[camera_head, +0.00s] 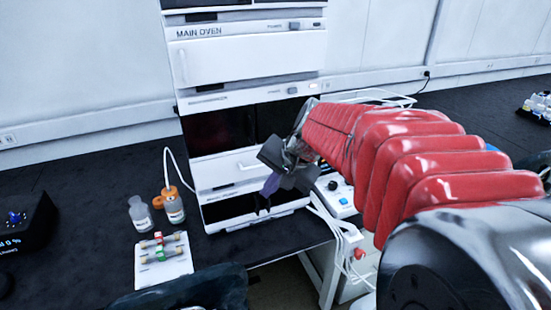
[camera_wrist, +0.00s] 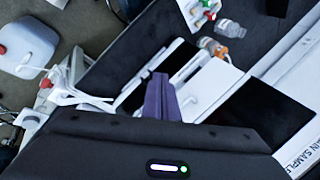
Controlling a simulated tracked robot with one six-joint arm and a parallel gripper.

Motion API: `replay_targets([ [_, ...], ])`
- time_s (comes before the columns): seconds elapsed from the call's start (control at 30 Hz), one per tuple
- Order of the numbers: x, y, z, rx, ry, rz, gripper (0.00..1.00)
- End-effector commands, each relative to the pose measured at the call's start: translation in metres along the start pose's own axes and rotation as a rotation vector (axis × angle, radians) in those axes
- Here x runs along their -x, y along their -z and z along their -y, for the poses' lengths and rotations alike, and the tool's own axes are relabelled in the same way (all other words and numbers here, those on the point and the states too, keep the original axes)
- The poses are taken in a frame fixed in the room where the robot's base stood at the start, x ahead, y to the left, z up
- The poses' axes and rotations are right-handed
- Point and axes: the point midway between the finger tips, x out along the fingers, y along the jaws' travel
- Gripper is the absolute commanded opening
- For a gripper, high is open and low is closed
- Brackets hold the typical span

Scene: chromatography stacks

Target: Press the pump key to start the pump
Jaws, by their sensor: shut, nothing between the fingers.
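The white chromatography stack (camera_head: 250,100) stands on the dark bench in the head view, with dark panels and white drawer fronts. My gripper (camera_head: 266,203) is in front of its lowest units, at the right half of their fronts. In the wrist view its purple fingers (camera_wrist: 158,98) are together and empty, pointing toward a dark panel and a white front (camera_wrist: 205,85) of the stack. I cannot make out which mark is the pump key; part of the lower front is hidden behind my gripper. I cannot tell whether the fingertips touch the front.
A small bottle (camera_head: 141,214), an orange-capped bottle (camera_head: 174,207) and a white vial tray (camera_head: 163,262) stand left of the stack. A white control box with a blue button (camera_head: 343,201) and cables is on the right. A dark device (camera_head: 25,225) sits far left.

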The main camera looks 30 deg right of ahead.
Motion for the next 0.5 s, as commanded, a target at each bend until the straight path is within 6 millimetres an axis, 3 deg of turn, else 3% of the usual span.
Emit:
replay_targets([
  [0.27,-0.027,0.086,-0.021,-0.330,0.064,-0.006,0.00],
  [0.5,-0.050,0.160,-0.059,-0.615,0.132,-0.023,0.00],
])
